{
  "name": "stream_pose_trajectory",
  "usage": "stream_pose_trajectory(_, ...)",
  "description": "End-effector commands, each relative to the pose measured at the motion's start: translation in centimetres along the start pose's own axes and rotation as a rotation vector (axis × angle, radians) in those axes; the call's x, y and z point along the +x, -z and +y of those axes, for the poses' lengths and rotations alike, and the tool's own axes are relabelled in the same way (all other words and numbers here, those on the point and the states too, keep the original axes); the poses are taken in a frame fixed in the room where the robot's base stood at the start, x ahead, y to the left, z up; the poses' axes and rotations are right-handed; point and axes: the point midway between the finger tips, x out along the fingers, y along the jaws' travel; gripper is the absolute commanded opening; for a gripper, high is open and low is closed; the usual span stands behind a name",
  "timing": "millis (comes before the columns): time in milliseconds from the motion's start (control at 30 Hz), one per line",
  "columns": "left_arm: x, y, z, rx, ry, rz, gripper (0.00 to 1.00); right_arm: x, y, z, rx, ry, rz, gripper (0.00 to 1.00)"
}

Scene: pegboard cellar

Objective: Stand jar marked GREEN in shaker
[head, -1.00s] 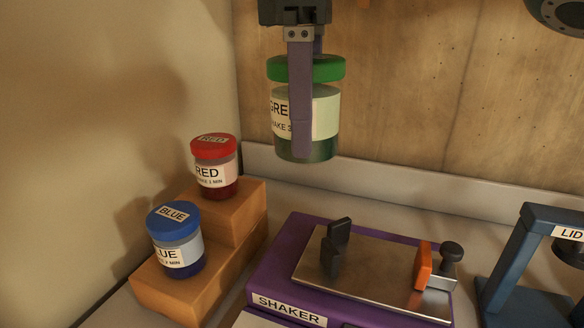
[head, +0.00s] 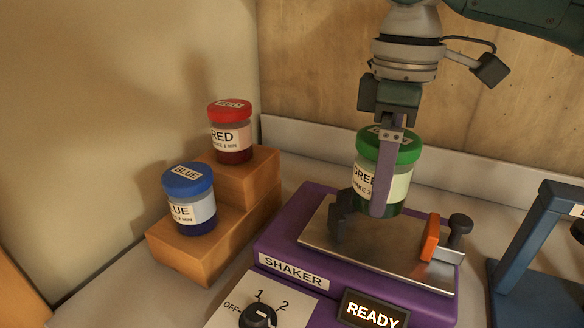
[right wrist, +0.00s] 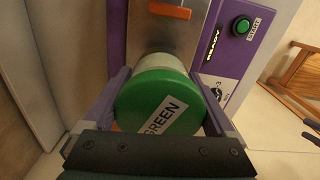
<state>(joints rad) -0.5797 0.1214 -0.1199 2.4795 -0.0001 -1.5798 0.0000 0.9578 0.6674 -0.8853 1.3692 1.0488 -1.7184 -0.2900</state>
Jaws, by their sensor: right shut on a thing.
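The jar marked GREEN (head: 398,186), with a green lid, is upright between the fingers of my right gripper (head: 384,180), which is shut on it. In the head view it overlaps the metal plate (head: 395,257) of the purple shaker (head: 328,279), between a black clamp (head: 340,215) and an orange clamp piece (head: 430,237). I cannot tell whether its base touches the plate. In the right wrist view the green lid (right wrist: 150,98) shows between the two fingers, with the shaker plate beyond. My left gripper is not in view.
The red jar (head: 230,137) and blue jar (head: 189,208) stand on a stepped wooden block (head: 212,240) at the left. The shaker has a dial (head: 258,317) and a READY display (head: 373,313). A blue stand (head: 533,240) is at the right.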

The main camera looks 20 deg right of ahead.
Motion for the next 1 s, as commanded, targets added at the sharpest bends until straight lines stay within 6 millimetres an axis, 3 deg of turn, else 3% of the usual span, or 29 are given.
stream_pose_trajectory(367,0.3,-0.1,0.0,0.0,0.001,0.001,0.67,4.6,0.0,0.0,0.0,0.0,0.0,0.08)
stream_pose_trajectory(767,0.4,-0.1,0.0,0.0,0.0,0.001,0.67,5.1,0.0,0.0,0.0,-0.001,0.001,0.08)
stream_pose_trajectory(800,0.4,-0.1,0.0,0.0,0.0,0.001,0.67,5.1,0.0,0.0,0.0,-0.001,0.0,0.94)
stream_pose_trajectory(867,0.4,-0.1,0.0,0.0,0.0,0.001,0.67,5.1,0.0,0.0,0.0,-0.001,0.0,1.0)
stream_pose_trajectory(1000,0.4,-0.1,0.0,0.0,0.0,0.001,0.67,5.1,0.0,0.0,0.0,-0.001,0.0,1.0)
